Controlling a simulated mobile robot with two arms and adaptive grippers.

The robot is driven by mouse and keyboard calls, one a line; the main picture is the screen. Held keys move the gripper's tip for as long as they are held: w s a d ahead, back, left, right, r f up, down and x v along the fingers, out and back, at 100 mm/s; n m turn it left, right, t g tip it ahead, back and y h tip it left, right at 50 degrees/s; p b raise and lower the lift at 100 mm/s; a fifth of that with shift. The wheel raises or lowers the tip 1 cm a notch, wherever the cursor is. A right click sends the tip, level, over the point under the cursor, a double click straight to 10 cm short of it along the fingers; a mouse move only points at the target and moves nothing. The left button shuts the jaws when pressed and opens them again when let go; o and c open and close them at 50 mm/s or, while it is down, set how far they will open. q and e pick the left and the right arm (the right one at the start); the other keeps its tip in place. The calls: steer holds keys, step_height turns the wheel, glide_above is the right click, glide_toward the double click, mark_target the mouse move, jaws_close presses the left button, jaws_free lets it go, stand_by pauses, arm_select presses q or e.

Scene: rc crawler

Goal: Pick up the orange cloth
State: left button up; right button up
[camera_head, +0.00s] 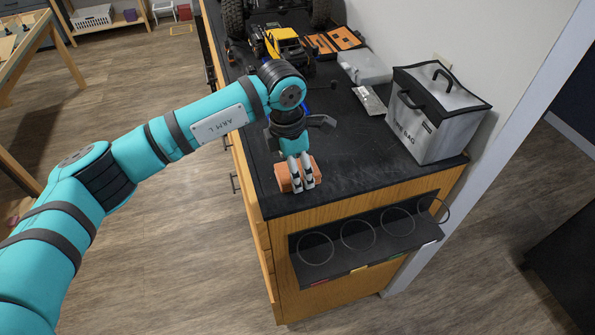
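The orange cloth (283,179) lies folded on the black countertop, near its front left corner. My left gripper (302,187) points down right at the cloth, with its fingertips over or against it. The fingers cover part of the cloth. I cannot tell whether they are closed on it or only resting there. My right gripper is not in view.
A black rack with rings (365,240) sticks out in front.

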arm_select(q)
steer(key=c, duration=0.5)
steer(key=shift+r+b, duration=0.7)
steer(key=shift+r, duration=0.05)
steer(key=shift+s+a+r+b, duration=0.1)
steer(key=shift+s+r+b, duration=0.1)
steer(key=shift+r+b, duration=0.25)
steer(key=shift+s+r+b, duration=0.15)
steer(key=shift+r+b, duration=0.2)
steer(key=shift+r, duration=0.1)
steer(key=shift+s+a+r+b, duration=0.4)
steer(key=shift+s+b, duration=0.5)
steer(key=shift+s, duration=1.6)
steer(key=shift+s+a+r+b, duration=0.2)
steer(key=shift+s+a+b, duration=0.55)
steer(key=shift+s, duration=1.8)
steer(key=shift+s+a+r+b, duration=0.3)
steer(key=shift+s+b, duration=0.8)
steer(key=shift+s, duration=1.4)
steer(key=shift+d, duration=0.1)
